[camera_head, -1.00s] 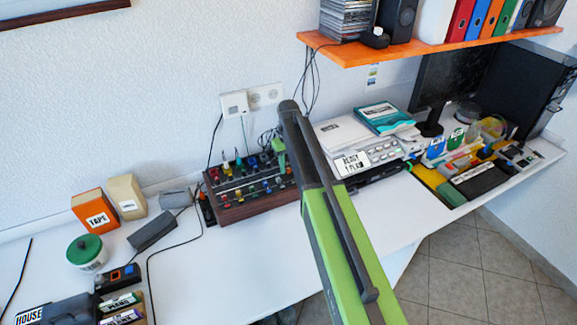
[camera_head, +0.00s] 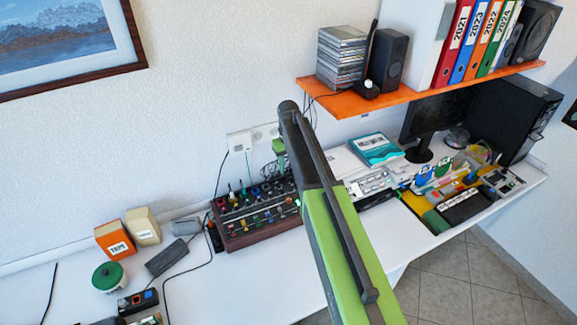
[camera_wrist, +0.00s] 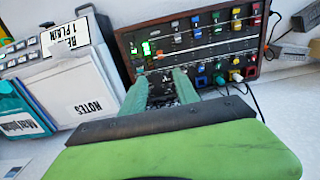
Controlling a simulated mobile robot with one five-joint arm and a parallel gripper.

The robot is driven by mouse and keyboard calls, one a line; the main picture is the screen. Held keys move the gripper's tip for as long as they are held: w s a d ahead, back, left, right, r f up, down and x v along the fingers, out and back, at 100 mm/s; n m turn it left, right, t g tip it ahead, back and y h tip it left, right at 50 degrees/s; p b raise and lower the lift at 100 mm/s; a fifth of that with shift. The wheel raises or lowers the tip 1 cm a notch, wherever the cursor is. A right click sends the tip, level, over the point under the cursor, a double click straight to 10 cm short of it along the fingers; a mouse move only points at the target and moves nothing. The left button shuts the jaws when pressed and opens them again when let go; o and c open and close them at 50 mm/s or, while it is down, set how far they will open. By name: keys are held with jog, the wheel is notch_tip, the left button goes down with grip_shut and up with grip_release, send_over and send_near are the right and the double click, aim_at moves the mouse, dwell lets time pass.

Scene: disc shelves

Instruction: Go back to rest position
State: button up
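My green arm reaches up through the middle of the head view, in front of the desk. My gripper (camera_wrist: 160,85) shows two green fingers in the wrist view, with a gap between them and nothing clearly held. A bit of it also shows at the arm's far end in the head view (camera_head: 279,146). It is over or near the wooden-sided mixer panel (camera_head: 252,214), which has several coloured knobs and also shows in the wrist view (camera_wrist: 190,62). I cannot tell how far apart they are.
An orange shelf (camera_head: 340,103) with discs (camera_head: 341,58), speakers and binders hangs above the desk (camera_head: 240,275). A teal-covered book (camera_head: 375,149), a monitor and a computer tower (camera_head: 512,112) stand right. Boxes (camera_head: 142,226) and a green-lidded pot (camera_head: 108,276) stand left.

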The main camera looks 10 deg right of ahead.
jog(key=shift+f, duration=0.1)
jog(key=s+d+f+m+b, duration=0.1)
jog(key=s+f+m+b, duration=0.1)
jog(key=s, duration=2.3)
jog(key=shift+s+d+f+m+b, duration=0.2)
jog(key=shift+f+m+b, duration=0.15)
jog(key=shift+m+b, duration=0.15)
